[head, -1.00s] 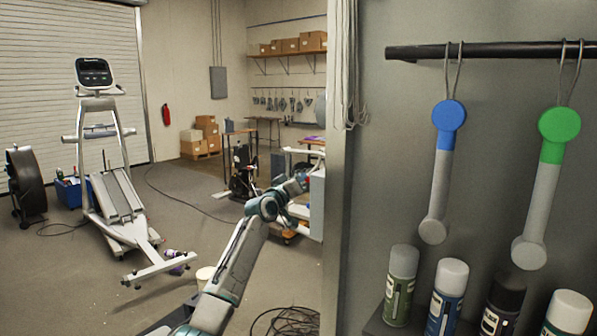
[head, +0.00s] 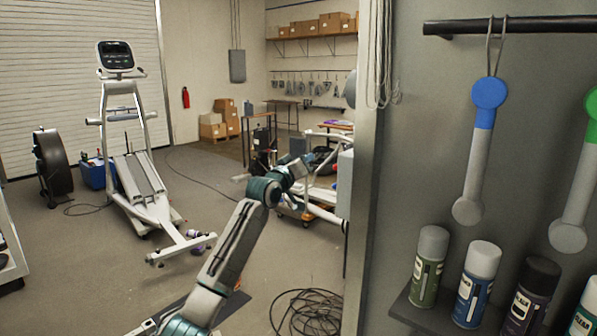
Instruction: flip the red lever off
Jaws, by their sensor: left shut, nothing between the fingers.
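My left arm reaches up from the bottom of the head view, and its left gripper (head: 302,166) is at the left side of a light grey box (head: 345,184) on the wall's edge. The gripper is small and partly lost against the clutter behind it; its jaws are shut with nothing between them. I cannot make out the red lever in this view. I cannot tell whether the gripper touches the box. My right gripper is out of view.
A grey wall fills the right side, with a blue-ended handle (head: 481,150) hanging from a dark rail (head: 520,26) and spray cans (head: 476,284) on a shelf below. An elliptical machine (head: 141,180) stands at left. Coiled black cable (head: 307,312) lies on the floor; open floor surrounds it.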

